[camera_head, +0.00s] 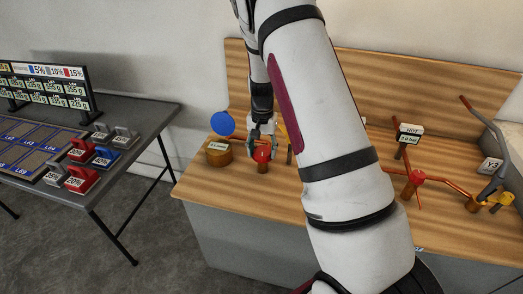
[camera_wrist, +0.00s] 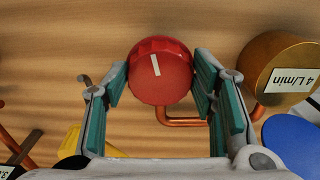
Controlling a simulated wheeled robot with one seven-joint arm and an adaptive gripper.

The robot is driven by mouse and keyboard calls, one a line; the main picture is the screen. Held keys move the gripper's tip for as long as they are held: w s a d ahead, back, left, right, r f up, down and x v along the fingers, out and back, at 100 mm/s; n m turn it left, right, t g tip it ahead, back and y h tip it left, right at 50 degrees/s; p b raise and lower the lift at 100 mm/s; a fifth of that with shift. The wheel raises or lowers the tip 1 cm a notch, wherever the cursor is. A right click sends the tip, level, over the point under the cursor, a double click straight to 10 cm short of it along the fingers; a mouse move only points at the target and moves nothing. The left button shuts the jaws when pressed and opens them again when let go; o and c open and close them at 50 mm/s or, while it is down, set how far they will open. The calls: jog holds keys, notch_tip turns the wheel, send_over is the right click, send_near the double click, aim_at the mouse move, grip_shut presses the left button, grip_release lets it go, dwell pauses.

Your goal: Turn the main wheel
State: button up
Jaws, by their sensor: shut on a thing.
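The main wheel looks to be the red round knob (camera_head: 262,154) with a white line on its face, standing on a copper pipe on the wooden bench. In the wrist view the red knob (camera_wrist: 160,70) sits between my fingers, its white line close to vertical and tilted slightly. My gripper (camera_wrist: 160,85) is shut on the knob, with a teal pad against its left and right sides. In the head view my gripper (camera_head: 262,135) points down onto the knob, and my arm hides part of the bench.
A brass cylinder labelled 4 L/min (camera_wrist: 285,65) and a blue disc (camera_wrist: 292,142) stand close beside the knob. Farther right on the bench (camera_head: 230,190) are another red knob (camera_head: 416,177), copper pipes and a grey-handled tap (camera_head: 495,175). A dark table (camera_head: 150,115) with weights stands left.

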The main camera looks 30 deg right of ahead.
aim_at(262, 152)
jog(key=shift+m, duration=0.4)
jog(key=o, duration=1.1)
jog(key=shift+o, duration=0.2)
notch_tip(262, 152, up, 12)
